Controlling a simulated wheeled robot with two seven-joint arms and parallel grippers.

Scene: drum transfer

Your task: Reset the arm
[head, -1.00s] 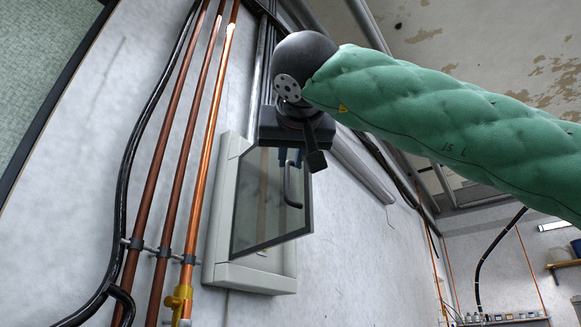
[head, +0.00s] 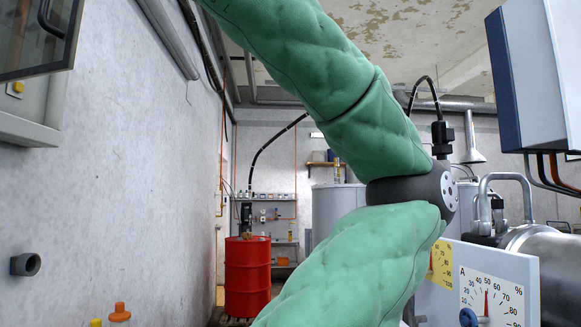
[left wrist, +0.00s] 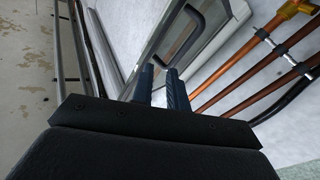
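My left arm (head: 345,120), in a green quilted cover, rises across the middle of the head view and leaves at the top. Its gripper is outside that view. In the left wrist view my left gripper (left wrist: 160,72) shows two dark fingers with a gap between them and nothing held. The fingers point toward a wall cabinet with a glazed door and dark handle (left wrist: 185,38); I cannot tell whether they touch it. The cabinet door (head: 35,35) also shows at the head view's top left, standing open. My right gripper is in neither view.
Copper pipes (left wrist: 250,62) run along the wall beside the cabinet. A red drum (head: 247,280) stands on the floor at the back. A gauge panel (head: 490,290) and metal tank (head: 550,250) stand at the right. A blue-and-white box (head: 540,80) hangs at upper right.

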